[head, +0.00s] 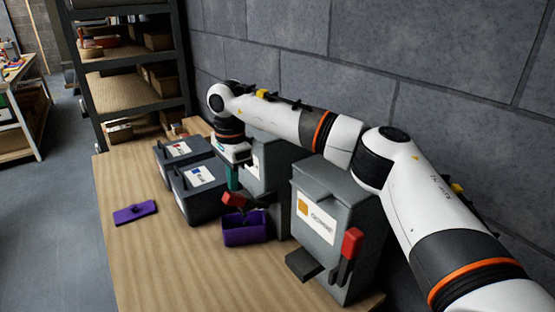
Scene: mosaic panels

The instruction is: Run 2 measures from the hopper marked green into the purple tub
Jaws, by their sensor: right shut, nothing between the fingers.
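The purple tub (246,236) stands open on the table below the dark spout of the middle grey hopper (270,172). My right arm hides much of this hopper; only a sliver of its label shows, and I cannot read its colour mark. Its red lever handle (233,201) sticks out at the left, above the tub. My right gripper (233,182) points down just above that handle, shut and empty; I cannot tell whether it touches the handle. The nearer grey hopper (335,205) has an orange mark on its label and a red handle (351,243). My left gripper is out of view.
Two dark lidded boxes, one with a red mark (180,150) and one with a blue mark (198,190), stand left of the hoppers. A purple lid (135,212) lies flat on the wooden table (165,262). The front left tabletop is clear. A block wall closes off the back.

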